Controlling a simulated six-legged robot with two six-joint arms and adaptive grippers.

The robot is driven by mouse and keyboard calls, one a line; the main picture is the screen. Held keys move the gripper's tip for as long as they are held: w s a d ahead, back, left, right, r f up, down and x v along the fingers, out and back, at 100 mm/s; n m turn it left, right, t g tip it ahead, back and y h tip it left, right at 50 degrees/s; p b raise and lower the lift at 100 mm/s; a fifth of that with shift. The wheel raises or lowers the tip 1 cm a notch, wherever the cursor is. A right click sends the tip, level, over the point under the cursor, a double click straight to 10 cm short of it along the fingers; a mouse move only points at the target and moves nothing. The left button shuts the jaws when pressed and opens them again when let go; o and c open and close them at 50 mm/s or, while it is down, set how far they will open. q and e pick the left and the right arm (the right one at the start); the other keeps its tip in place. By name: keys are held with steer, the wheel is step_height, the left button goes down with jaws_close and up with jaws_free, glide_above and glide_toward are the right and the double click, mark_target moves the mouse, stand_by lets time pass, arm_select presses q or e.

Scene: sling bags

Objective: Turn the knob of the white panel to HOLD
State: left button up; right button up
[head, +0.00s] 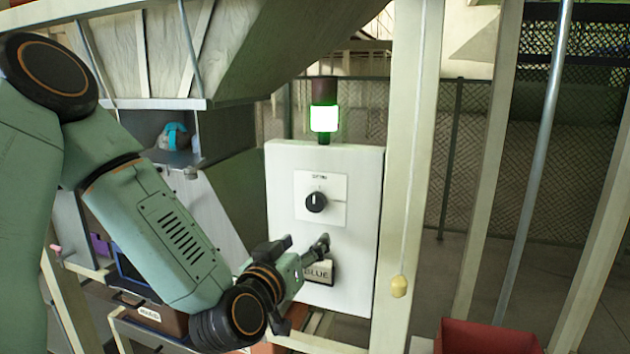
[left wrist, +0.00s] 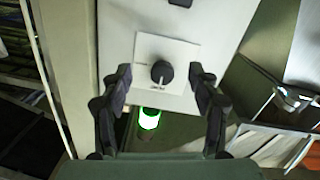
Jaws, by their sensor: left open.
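The white panel (head: 280,180) stands upright in the middle of the head view. Its black round knob (head: 316,202) sits on a pale square plate with a small label above it, too small to read surely. The knob's light mark points about straight up, toward that label. In the left wrist view the panel is upside down, and the knob (left wrist: 161,72) shows between the fingertips, its mark pointing down the picture. My left gripper (head: 305,243) is open and empty, below the knob in the head view; I see no contact with it. My right gripper is not in view.
A lamp (head: 324,118) on top of the panel glows green under a dark red cap. A plate reading BLUE (head: 319,272) is low on the panel, partly behind my gripper. A red bin (head: 487,336) stands lower right.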

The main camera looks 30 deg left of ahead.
mark_target(314, 205)
arm_select(q)
steer(key=shift+n+t+y, duration=0.3)
steer(key=shift+y, duration=0.1)
steer(key=w+a+r, duration=0.1)
steer(key=w, duration=0.1)
steer(key=w+r+p, duration=0.1)
steer(key=w, duration=0.1)
steer(key=w+a+r, duration=0.1)
steer(key=w+r, duration=0.1)
steer(key=w, duration=0.1)
steer(key=shift+a+p, duration=0.3)
steer(key=shift+p, duration=0.05)
steer(key=shift+w+a+f, duration=0.15)
steer(key=shift+w+a, duration=0.15)
steer(key=shift+w, duration=0.15)
steer(key=shift+s, duration=0.1)
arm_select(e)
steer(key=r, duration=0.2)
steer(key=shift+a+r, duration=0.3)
arm_select(q)
steer(key=shift+d, duration=0.15)
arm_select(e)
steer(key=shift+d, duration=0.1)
arm_select(q)
steer(key=shift+d, duration=0.1)
steer(key=shift+c, duration=0.6)
steer(key=shift+a, duration=0.2)
steer(key=c, duration=1.1)
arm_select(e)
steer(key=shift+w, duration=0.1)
